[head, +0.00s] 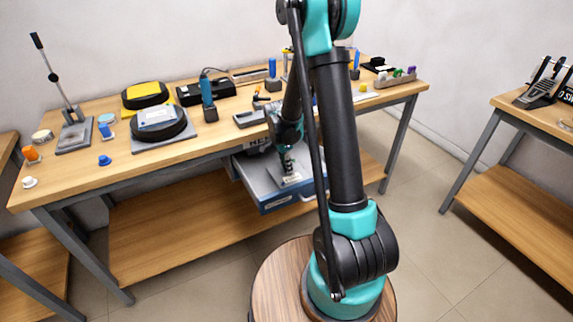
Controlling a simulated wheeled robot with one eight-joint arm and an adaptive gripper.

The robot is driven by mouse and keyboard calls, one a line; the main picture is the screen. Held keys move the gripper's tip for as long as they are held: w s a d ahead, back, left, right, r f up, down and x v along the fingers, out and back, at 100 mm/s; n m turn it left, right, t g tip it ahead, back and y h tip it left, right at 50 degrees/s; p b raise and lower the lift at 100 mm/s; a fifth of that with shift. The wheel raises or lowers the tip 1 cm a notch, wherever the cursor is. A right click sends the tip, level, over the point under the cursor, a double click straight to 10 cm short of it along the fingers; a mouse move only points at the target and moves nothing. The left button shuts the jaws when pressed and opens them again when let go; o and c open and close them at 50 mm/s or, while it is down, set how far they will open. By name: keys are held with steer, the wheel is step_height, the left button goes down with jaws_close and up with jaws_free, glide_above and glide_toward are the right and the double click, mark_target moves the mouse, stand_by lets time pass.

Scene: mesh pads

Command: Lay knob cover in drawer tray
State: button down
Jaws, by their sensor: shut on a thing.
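My gripper (287,166) points down over the open drawer tray (262,190) under the workbench. The drawer tray is grey with a blue front and is pulled out below the bench top. My arm hides the tray's right part.
The workbench (225,138) edge is just above the drawer. On its left stand a white knob (29,182), a blue knob (105,161), an orange piece (32,155) and a lever press (72,115). Another bench (530,190) is at right, with open floor between.

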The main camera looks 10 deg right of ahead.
steer(key=c, duration=1.2)
jaws_free()
step_height(320, 180, up, 12)
steer(key=a, duration=0.1)
steer(key=shift+s+a, duration=0.25)
steer(key=shift+a, duration=0.15)
